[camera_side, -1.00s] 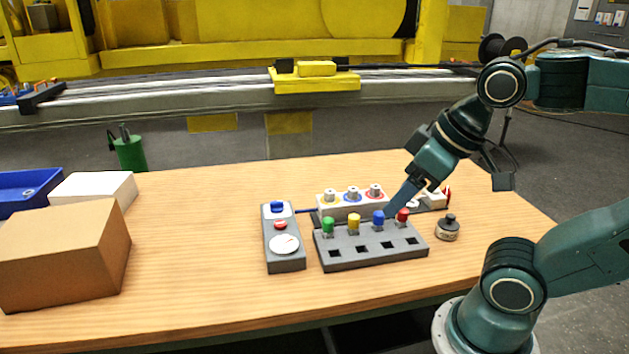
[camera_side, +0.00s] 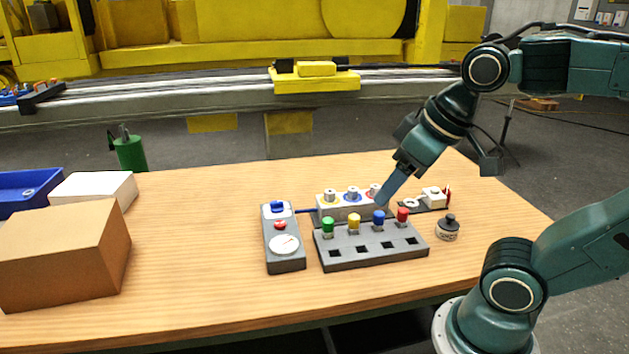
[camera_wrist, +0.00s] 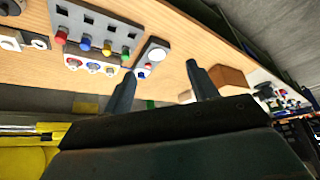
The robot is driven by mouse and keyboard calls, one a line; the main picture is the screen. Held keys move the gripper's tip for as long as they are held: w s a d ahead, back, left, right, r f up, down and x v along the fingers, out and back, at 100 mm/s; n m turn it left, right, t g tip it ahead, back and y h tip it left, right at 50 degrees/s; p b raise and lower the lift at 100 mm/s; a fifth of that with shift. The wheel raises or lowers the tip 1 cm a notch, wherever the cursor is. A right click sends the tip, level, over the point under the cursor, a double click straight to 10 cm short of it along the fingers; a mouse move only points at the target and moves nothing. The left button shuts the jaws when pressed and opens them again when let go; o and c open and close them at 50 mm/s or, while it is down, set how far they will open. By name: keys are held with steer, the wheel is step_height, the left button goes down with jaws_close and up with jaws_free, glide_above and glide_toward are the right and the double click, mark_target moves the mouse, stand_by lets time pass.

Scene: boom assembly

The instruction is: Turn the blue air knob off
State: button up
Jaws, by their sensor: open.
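The blue air knob (camera_side: 277,206) sits at the far end of a grey box (camera_side: 285,262) that also carries a red button (camera_side: 280,225) and a white gauge (camera_side: 284,244). My gripper (camera_side: 384,201) is to the right of this box, near the right end of the white block, apart from the blue air knob. In the wrist view the fingers of my gripper (camera_wrist: 158,70) are spread and empty. The blue air knob (camera_wrist: 141,75) shows there near the left finger. Its exact turn position is too small to tell.
A white block (camera_side: 342,212) with several ringed knobs stands right of the grey box. A dark grey rack (camera_side: 372,259) with green, yellow, blue and red pegs is in front of it. A small dark bottle (camera_side: 447,228) stands at right. A cardboard box (camera_side: 60,255) is at left.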

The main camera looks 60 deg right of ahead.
steer(key=w+d+r+m+g, duration=0.15)
steer(key=w+r, duration=0.25)
steer(key=w, duration=0.7)
steer(key=m+g, duration=0.4)
steer(key=m, duration=0.3)
glide_above(276, 201)
step_height(276, 201, down, 15)
steer(key=shift+s, duration=0.1)
step_height(276, 201, down, 14)
steer(key=shift+r, duration=0.1)
steer(key=shift+c, duration=0.2)
steer(key=c, duration=0.9)
